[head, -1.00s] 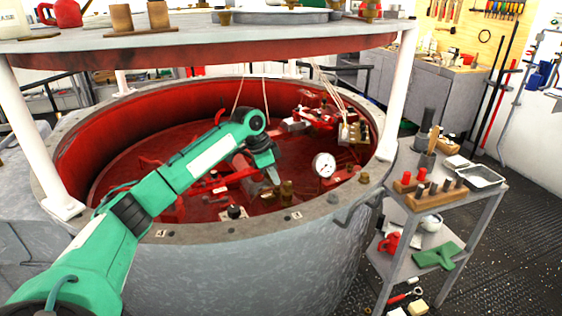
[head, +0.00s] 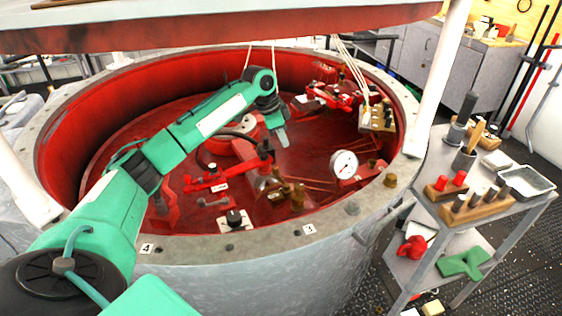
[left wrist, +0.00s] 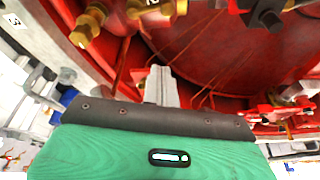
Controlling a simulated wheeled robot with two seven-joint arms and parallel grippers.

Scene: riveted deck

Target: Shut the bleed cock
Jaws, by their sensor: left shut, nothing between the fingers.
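The bleed cock cannot be told for sure among the small fittings inside the round red vessel. A group of brass fittings (head: 291,194) stands near the front inner edge; brass fittings also show at the upper left of the left wrist view (left wrist: 88,25). Left of them are a red lever piece (head: 206,184) and a black knob on a pale plate (head: 236,219). My left gripper (head: 284,139) is shut and empty, pointing down above the red floor, apart from the brass fittings. Its closed fingers show in the left wrist view (left wrist: 161,84). My right gripper is out of view.
The grey vessel rim (head: 275,237) surrounds the fittings. A raised lid (head: 230,27) hangs overhead on white posts. A pressure gauge (head: 344,163) stands right of the brass fittings. A grey cart (head: 475,215) with pegs and a tray stands outside at right.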

